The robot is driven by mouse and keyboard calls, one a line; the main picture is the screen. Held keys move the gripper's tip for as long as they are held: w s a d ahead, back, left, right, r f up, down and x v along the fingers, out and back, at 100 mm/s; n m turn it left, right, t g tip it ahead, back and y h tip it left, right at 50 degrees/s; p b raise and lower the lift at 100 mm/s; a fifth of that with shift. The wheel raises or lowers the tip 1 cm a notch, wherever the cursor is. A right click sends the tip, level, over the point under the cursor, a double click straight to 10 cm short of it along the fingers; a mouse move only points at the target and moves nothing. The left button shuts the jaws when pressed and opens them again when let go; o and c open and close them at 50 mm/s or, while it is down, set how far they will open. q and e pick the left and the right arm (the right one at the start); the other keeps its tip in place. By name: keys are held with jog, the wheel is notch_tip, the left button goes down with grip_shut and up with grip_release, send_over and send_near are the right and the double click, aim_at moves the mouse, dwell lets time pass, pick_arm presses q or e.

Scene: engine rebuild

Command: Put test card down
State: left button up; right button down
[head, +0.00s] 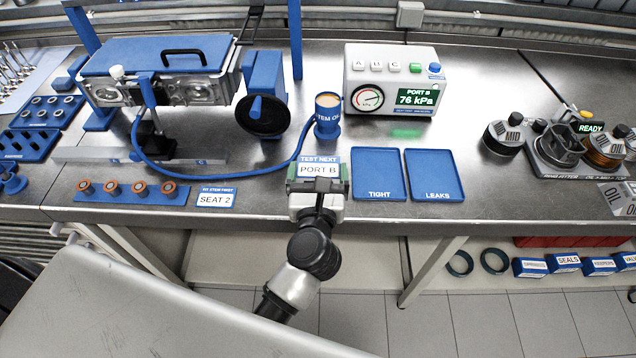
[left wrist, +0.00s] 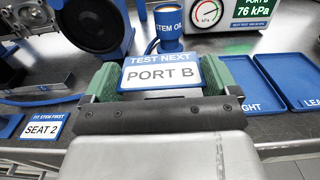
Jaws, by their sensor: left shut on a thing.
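The test card (head: 318,168) is a white card with a blue top strip reading "TEST NEXT" and "PORT B". My left gripper (head: 318,186) is shut on it near the bench's front edge, just left of the blue TIGHT tray (head: 379,174). In the left wrist view the card (left wrist: 160,73) stands tilted between the green-padded fingers (left wrist: 160,86). I cannot tell whether its lower edge touches the bench. My right gripper is not in view.
The blue LEAKS tray (head: 434,175) is right of TIGHT; both look empty. The stem oil cup (head: 328,115) stands behind the card. A SEAT 2 card (head: 216,197) lies left. The gauge box (head: 391,80) shows PORT B, 76 kPa. A blue hose (head: 225,174) crosses the bench.

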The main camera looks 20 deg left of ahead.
aim_at(317, 164)
pick_arm(q)
jog(key=shift+r, duration=1.5)
jog(key=shift+s+a+f, duration=0.1)
jog(key=shift+s+a, duration=0.15)
jog(key=shift+a, duration=0.05)
jog(key=s+a+m+h, duration=0.3)
jog(key=s+a+h, duration=0.2)
jog(key=s, duration=0.3)
jog(key=shift+f+t, duration=0.2)
jog(key=shift+t, duration=0.1)
jog(key=shift+s, duration=0.1)
